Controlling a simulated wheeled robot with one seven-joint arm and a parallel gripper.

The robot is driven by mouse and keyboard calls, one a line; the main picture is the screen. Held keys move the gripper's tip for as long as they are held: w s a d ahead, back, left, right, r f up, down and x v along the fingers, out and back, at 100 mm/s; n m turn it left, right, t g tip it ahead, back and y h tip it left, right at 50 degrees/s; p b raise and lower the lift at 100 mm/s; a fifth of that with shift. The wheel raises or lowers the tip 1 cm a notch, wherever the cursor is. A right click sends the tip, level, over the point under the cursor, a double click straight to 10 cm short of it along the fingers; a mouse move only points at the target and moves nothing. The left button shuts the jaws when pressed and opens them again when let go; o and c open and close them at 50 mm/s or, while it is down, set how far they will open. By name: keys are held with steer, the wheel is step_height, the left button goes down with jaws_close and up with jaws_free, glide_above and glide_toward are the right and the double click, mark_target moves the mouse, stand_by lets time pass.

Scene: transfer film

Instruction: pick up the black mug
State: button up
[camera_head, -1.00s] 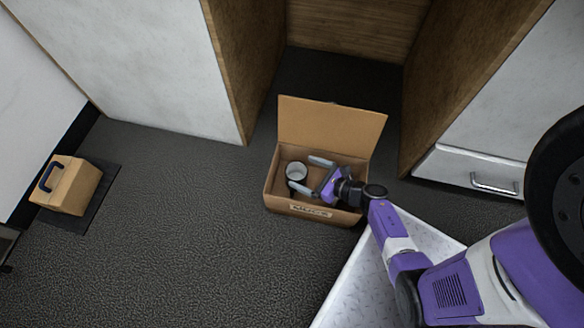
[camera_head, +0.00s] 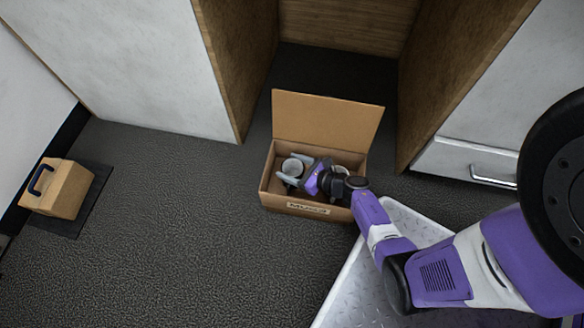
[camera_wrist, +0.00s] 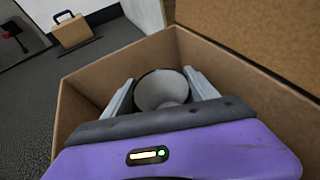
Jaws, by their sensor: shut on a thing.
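A mug (camera_head: 292,166) with a pale grey inside sits at the left side of an open cardboard box. In the wrist view the mug (camera_wrist: 161,90) has a dark rim, and its inside faces the camera; its outside is mostly hidden. My gripper (camera_head: 294,168) reaches into the box from the right. In the wrist view its two grey fingers (camera_wrist: 158,80) stand on either side of the mug, shut on it. The handle cannot be made out. Whether the mug still touches the box floor cannot be told.
The cardboard box (camera_head: 270,196) has a raised back flap and a front label that seems to read "MUGS". Brown panels flank the recess behind it. A metal-plate surface (camera_head: 375,290) lies to the right. A tan case (camera_head: 62,188) stands on a dark mat at left. The floor between is clear.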

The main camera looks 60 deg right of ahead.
jaws_close()
steer(key=shift+r, duration=0.15)
